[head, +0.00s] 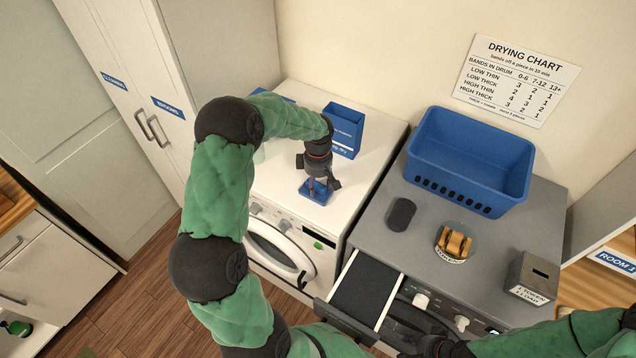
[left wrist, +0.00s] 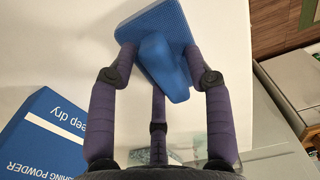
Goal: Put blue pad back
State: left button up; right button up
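The blue pad (head: 317,193), a square plate with a raised blue grip, is on or just above the white washing machine top (head: 272,182), near its front edge. My left gripper (head: 318,186) is directly over it. In the left wrist view the fingers (left wrist: 160,58) are on both sides of the grip of the blue pad (left wrist: 177,22). Contact and any gap beneath the pad are unclear. My right gripper (head: 435,346) is dark and partly cut off at the bottom, near the grey machine's front; its finger state is unclear.
A blue washing powder box (head: 345,128) stands behind the left gripper.

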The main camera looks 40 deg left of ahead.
aim_at(318, 183)
pick_arm(q)
jog(key=shift+r, duration=0.1)
jog(key=shift+r+p, duration=0.2)
jog(key=shift+p, duration=0.1)
notch_tip(318, 183, up, 12)
jog(key=b, duration=0.2)
jog(key=shift+f, duration=0.15)
dwell(0.5)
